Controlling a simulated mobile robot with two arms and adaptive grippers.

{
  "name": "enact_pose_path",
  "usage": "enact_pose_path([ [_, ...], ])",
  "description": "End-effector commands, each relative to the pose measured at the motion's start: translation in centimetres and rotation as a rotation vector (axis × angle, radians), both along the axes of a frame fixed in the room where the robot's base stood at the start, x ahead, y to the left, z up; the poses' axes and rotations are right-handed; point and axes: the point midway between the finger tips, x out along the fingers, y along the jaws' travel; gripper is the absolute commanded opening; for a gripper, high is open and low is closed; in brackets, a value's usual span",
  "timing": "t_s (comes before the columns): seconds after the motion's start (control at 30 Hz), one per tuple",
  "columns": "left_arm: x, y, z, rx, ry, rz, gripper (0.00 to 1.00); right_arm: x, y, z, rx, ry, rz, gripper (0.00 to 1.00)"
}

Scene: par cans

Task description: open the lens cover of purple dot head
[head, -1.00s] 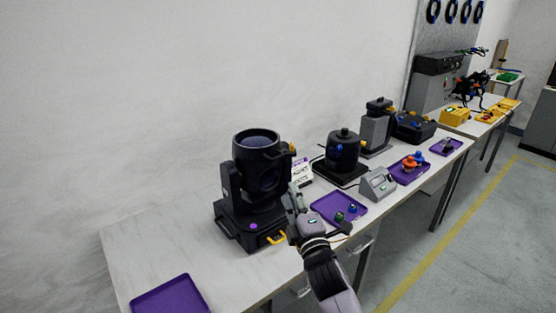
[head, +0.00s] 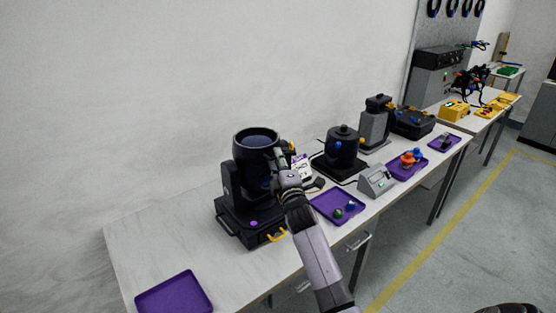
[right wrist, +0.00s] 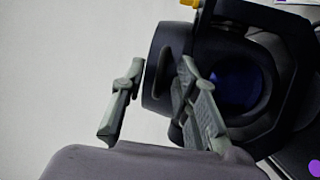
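The purple dot head is a black moving light (head: 256,150) on a black base with a purple dot (head: 254,223), on the near part of the table. Its barrel points up, with a bluish lens inside. My right gripper (head: 281,160) is at the right side of the barrel. In the right wrist view, the gripper (right wrist: 163,64) has its fingers apart, with part of the black barrel rim (right wrist: 156,78) showing between them. The right finger overlaps the barrel; contact cannot be told. The bluish lens (right wrist: 240,88) shows behind it. My left gripper is not in view.
A yellow handle (head: 276,236) is on the base's front. An empty purple tray (head: 174,296) lies at the near left. The table between head and near tray is clear.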

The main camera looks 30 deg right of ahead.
Motion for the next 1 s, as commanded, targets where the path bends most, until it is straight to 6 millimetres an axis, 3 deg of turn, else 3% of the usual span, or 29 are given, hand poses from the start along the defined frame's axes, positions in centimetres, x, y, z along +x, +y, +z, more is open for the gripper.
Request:
enact_pose_path([
  [0.2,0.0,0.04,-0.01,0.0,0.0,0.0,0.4,0.0,-0.02,-0.04,0.0,0.001,0.0,0.27],
  [0.6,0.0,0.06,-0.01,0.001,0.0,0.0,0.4,-0.02,0.0,-0.05,0.0,0.001,0.0,0.01],
  [1.0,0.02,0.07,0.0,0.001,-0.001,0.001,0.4,-0.02,0.02,0.0,0.002,-0.001,0.0,0.0],
])
